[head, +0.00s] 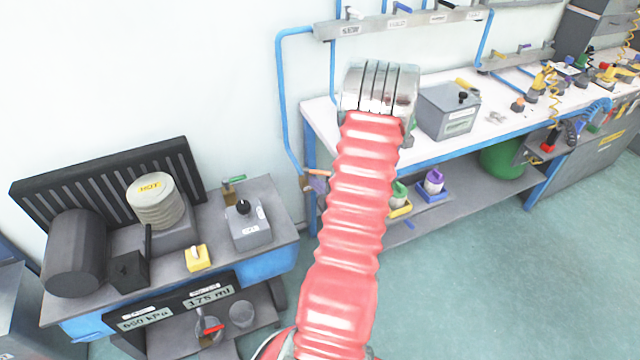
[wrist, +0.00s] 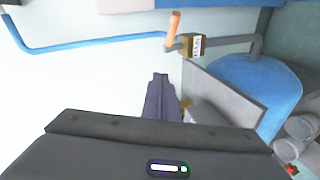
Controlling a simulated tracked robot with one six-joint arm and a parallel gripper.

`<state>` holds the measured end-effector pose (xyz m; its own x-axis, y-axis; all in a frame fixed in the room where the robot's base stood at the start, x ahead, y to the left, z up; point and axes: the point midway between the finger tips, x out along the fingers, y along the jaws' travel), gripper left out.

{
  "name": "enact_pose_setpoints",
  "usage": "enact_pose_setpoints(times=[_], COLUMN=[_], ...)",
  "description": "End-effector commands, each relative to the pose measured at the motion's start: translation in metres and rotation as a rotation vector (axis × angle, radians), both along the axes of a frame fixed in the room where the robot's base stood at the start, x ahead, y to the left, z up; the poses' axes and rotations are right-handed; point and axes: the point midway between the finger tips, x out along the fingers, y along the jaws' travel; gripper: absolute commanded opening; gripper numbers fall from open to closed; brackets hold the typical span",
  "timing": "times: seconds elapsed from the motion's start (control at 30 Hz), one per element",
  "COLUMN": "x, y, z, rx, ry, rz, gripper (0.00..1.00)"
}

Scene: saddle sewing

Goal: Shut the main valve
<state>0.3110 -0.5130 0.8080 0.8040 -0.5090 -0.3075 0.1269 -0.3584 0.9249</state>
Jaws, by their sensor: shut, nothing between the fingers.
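The main valve, a small brass-coloured body (wrist: 190,45) with a white label, sits in line between a blue pipe and a grey pipe in the upper middle of the wrist view. Its orange lever (wrist: 173,27) points up in that view, crosswise to the pipe run. In the head view the orange lever (head: 318,173) shows just left of my arm, by the compressor bench. My gripper (wrist: 160,78) shows dark fingers, shut and empty, pointing toward the valve but apart from it. In the head view my arm mostly hides the gripper.
A blue tank (wrist: 255,92) lies right of the valve in the wrist view. The compressor bench (head: 270,200) stands left and the white workbench (head: 425,150) right. The blue pipe (head: 281,95) runs down the wall to the valve. Open floor (head: 500,270) lies at lower right.

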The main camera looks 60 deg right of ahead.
Motion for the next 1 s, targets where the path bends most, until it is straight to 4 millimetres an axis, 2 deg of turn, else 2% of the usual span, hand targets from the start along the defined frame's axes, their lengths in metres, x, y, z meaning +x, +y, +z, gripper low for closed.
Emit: enact_pose_setpoints(times=[0.03, 0.1, 0.27, 0.47, 0.7, 1.0], x=[0.015, 0.03, 0.062, 0.096, 0.126, 0.144], y=[0.003, 0.007, 0.022, 0.051, 0.098, 0.176], z=[0.012, 0.023, 0.051, 0.087, 0.132, 0.184], rx=[0.012, 0.038, 0.1, 0.18, 0.283, 0.436], ry=[0.015, 0.038, 0.079, 0.113, 0.132, 0.132], rz=[0.005, 0.002, -0.019, -0.058, -0.115, -0.189], gripper=[0.0, 0.0, 0.0, 0.0, 0.0, 0.0])
